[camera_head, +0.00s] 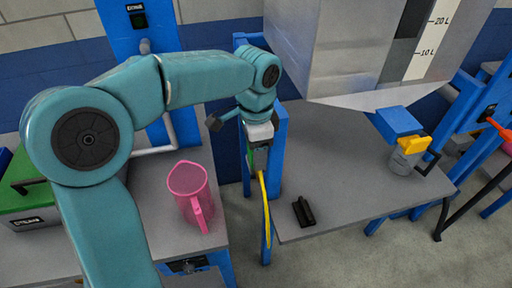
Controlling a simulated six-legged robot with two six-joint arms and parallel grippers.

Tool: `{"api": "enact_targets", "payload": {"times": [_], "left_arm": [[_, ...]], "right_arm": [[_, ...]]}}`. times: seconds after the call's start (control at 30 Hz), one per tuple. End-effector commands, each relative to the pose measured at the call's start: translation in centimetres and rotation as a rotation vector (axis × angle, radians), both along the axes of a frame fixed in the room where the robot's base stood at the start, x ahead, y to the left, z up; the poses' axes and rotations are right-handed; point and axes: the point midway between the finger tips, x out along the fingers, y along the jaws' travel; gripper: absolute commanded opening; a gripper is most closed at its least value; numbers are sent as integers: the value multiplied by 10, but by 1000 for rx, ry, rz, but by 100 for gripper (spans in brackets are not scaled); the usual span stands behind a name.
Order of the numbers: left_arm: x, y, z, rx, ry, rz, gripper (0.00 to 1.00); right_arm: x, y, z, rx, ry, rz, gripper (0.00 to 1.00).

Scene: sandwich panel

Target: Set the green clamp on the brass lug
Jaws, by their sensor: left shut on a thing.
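My left gripper (259,146) is at the end of the teal arm, in front of a blue post between the two grey tables. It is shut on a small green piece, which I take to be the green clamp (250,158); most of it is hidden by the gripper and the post. A thin yellow strip or hose (265,205) hangs just below the gripper; I cannot tell whether they touch. I cannot make out the brass lug. My right gripper is not in view.
A pink jug (191,193) stands on the left table, near a green box (30,205). A black block (304,212) lies on the right table (345,185).

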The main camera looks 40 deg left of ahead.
Motion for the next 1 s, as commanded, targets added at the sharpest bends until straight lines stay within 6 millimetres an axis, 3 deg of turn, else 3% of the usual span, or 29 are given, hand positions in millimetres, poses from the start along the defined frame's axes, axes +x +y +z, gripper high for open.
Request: {"api": "enact_targets", "payload": {"times": [0.03, 0.1, 0.47, 0.57, 1.0], "left_arm": [[0, 0, 0, 0, 0, 0, 69], [0, 0, 0, 0, 0, 0, 89], [0, 0, 5, 0, 0, 0, 89], [1, 0, 20, 0, -3, -1, 89], [0, 0, 132, 0, -4, 0, 89]], "right_arm": [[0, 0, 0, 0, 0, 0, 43], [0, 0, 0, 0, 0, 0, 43], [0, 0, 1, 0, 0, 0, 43], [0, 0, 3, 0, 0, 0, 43], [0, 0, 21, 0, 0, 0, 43]]}}
